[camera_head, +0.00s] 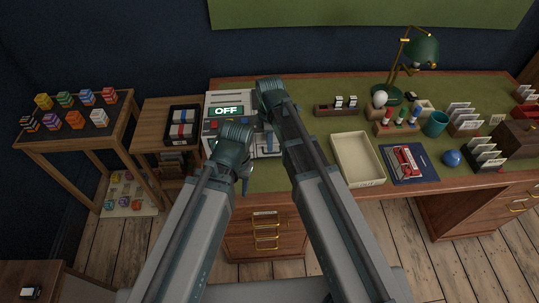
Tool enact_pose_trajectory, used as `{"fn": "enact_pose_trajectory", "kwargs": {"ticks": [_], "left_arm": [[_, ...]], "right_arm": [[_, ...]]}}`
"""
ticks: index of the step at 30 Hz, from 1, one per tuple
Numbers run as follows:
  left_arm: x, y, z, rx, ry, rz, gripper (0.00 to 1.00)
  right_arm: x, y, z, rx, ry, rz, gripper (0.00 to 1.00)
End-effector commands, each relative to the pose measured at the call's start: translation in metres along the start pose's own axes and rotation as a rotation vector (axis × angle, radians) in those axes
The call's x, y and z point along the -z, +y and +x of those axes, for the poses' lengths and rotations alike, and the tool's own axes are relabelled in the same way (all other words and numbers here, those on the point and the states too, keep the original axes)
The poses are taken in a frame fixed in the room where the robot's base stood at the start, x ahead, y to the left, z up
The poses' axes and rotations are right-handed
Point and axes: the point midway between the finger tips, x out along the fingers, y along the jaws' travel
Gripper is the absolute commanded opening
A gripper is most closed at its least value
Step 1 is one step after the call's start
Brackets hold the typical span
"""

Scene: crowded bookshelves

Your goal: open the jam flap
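A pale grey machine (215,100) with a lit display reading OFF (226,111) stands at the left end of the green-topped desk. My two arms cover much of it, and I cannot make out the jam flap for certain. My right gripper (269,143) points down over the right part of the machine, and its arm hides part of it. My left gripper (245,186) hangs at the machine's front edge, below its dark wrist. The fingers of both are small and partly hidden, so I cannot tell whether either touches the machine or is open.
A cream tray (337,147) and a blue mat (429,175) with red items lie right of the machine. A green lamp (422,50) stands behind. A side table with a black tray (171,138) adjoins the desk on the left. Bare green desktop shows behind the machine.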

Motion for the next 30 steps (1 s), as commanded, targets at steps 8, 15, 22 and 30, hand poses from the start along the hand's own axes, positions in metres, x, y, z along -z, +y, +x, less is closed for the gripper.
{"fn": "enact_pose_trajectory", "kwargs": {"ticks": [8,15,22,30], "left_arm": [[0.002,0.003,0.035,0.000,0.000,0.000,0.50],[0.002,0.003,0.035,0.000,0.000,0.000,0.50],[0.002,0.003,0.035,0.000,0.000,0.000,0.50],[0.002,0.003,0.035,0.000,0.000,0.000,0.50]], "right_arm": [[0.000,0.000,0.035,0.000,0.000,0.000,0.22],[0.000,0.000,0.036,0.000,0.000,0.000,0.22],[0.000,0.000,0.035,0.000,0.000,0.000,0.01],[0.000,0.000,0.036,0.000,0.000,0.000,0.00]]}}
